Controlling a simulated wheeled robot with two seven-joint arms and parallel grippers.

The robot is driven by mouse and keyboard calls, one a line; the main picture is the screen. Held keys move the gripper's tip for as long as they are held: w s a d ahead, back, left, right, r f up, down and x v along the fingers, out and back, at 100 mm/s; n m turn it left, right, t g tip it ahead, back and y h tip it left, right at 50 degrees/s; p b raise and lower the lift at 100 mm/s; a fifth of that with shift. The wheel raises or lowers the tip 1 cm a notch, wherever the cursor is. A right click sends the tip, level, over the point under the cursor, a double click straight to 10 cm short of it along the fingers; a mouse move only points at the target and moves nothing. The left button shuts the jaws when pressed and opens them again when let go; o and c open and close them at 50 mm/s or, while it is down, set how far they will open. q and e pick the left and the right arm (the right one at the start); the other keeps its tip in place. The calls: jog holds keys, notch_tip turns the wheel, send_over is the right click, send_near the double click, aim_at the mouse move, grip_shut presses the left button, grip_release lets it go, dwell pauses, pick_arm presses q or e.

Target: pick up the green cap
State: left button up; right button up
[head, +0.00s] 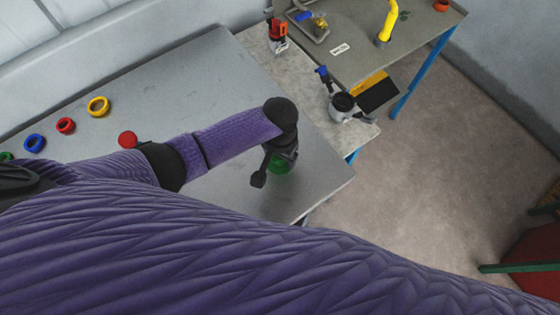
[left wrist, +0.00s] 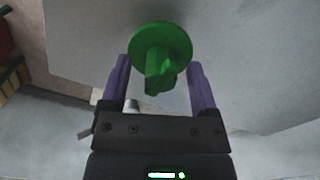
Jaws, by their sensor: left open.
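The green cap (head: 281,166) is on the grey table near its right edge, partly hidden by my left gripper (head: 268,170) in the head view. In the left wrist view the green cap (left wrist: 165,38) shows a round disc with a raised grip that points toward my gripper. My left gripper (left wrist: 159,64) is open. One finger is on each side of the cap's grip, and gaps show between grip and fingers. My right gripper is not in view.
A yellow ring (head: 98,106), a red ring (head: 66,125), a blue ring (head: 34,143) and a red cap (head: 128,138) are on the table's left part. A side bench (head: 350,60) holds a yellow pipe (head: 389,22). A small pot (head: 342,105) stands beyond my gripper.

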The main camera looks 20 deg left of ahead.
pick_arm(q)
jog(key=shift+w, duration=0.1)
grip_shut()
jog(key=shift+r, duration=0.1)
